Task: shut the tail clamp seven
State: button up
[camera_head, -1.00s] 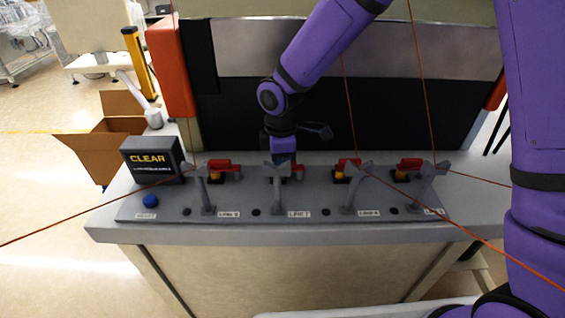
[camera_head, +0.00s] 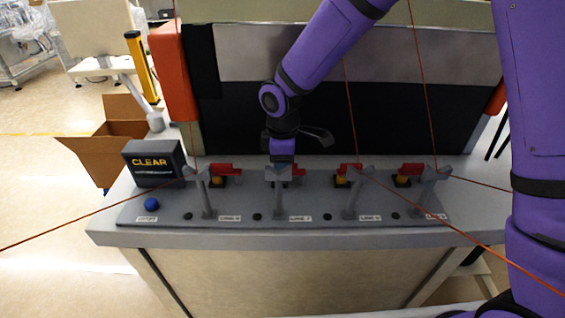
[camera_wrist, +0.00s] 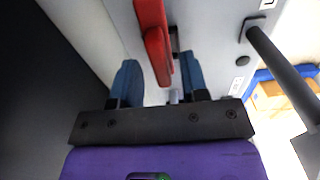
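The clamp labelled what looks like LINE 7 is second from the left on the grey panel (camera_head: 330,214). Its red handle (camera_head: 298,170) is partly hidden by my gripper (camera_head: 283,160) and a grey post (camera_head: 278,190) in the head view. In the wrist view my gripper (camera_wrist: 161,80) has its two blue fingers spread apart. The red handle (camera_wrist: 158,50) lies between them, nearer the right finger, with gaps beside it. The fingers do not appear closed on it. Whether this clamp is open or shut is hard to tell.
Similar red clamps stand to the left (camera_head: 224,169) and right (camera_head: 350,168), with another (camera_head: 411,169) further right. Grey posts rise before them. A CLEAR box (camera_head: 153,163) and blue button (camera_head: 151,204) are at the left end. Thin orange lines cross the view.

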notch_tip(320, 180, up, 11)
dwell(0.8)
jog(key=shift+f, duration=0.1)
jog(key=s+d+r+m+t, duration=0.1)
jog(key=s+d+r+m, duration=0.4)
jog(key=d, duration=0.4)
jog(key=s+d+r+m+t, duration=0.2)
jog(key=s+d+r+m, duration=0.1)
jog(key=d+r, duration=0.5)
jog(key=s+d+r+m+t, duration=0.2)
jog(key=s+d+m, duration=0.7)
jog(key=s, duration=0.6)
jog(key=shift+d+r, duration=0.4)
jog(key=shift+d, duration=0.85)
